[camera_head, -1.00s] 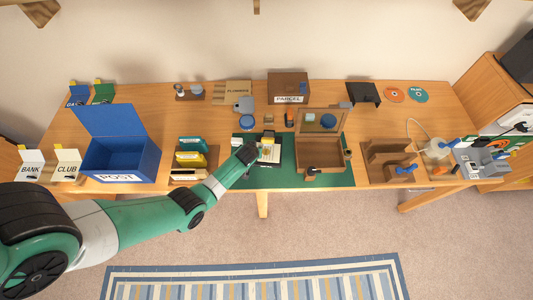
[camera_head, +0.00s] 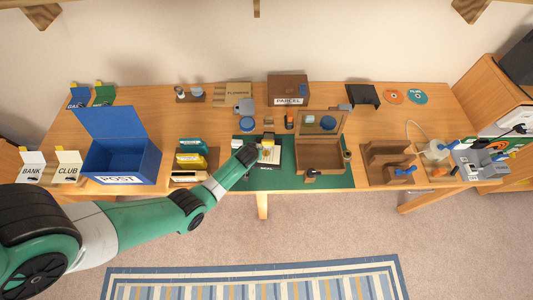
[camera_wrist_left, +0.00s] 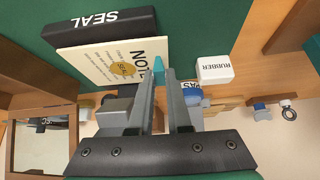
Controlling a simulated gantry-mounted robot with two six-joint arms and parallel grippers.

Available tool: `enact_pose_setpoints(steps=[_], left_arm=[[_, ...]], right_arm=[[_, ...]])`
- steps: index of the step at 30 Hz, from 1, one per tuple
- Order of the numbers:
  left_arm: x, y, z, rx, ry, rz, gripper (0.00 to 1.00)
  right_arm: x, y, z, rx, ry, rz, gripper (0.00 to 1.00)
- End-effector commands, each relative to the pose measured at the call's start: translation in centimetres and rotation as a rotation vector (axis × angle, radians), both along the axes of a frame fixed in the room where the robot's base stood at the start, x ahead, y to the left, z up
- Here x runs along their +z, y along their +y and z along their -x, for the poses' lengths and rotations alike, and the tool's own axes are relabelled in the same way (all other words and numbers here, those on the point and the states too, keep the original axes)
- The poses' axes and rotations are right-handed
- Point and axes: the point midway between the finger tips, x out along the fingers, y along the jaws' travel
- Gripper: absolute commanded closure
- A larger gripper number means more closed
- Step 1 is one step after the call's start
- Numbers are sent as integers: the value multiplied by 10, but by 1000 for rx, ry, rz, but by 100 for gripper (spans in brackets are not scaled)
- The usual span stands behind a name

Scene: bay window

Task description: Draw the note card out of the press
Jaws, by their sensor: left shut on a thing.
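The cream note card (camera_head: 272,156), with a gold seal mark on it, lies at the press on the green mat. In the left wrist view the note card (camera_wrist_left: 105,62) lies flat beside the black front strip of the press marked SEAL (camera_wrist_left: 98,22). Grey and dark parts of the press (camera_wrist_left: 118,108) stand close to the card's other edge, partly behind my fingers. My left gripper (camera_head: 249,154) reaches in from the left. In the wrist view its fingertips (camera_wrist_left: 160,72) are closed at the card's edge on a small teal tab. My right gripper is out of view.
A white block marked RUBBER (camera_wrist_left: 214,68) is close beside my fingers. An open wooden box (camera_head: 322,155) stands right of the press. File folders (camera_head: 190,158) and the blue POST box (camera_head: 121,160) are to the left. Bare green mat (camera_head: 265,181) shows in front.

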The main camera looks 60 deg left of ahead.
Motion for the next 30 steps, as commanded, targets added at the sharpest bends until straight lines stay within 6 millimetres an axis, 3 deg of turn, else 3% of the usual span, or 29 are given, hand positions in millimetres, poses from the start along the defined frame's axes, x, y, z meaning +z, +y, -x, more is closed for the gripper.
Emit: enact_pose_setpoints(steps=[23, 30], left_arm=[[11, 0, 0, 0, 0, 0, 100], [12, 7, 10, 2, 0, 1, 100]], right_arm=[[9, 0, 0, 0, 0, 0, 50], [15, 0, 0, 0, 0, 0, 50]])
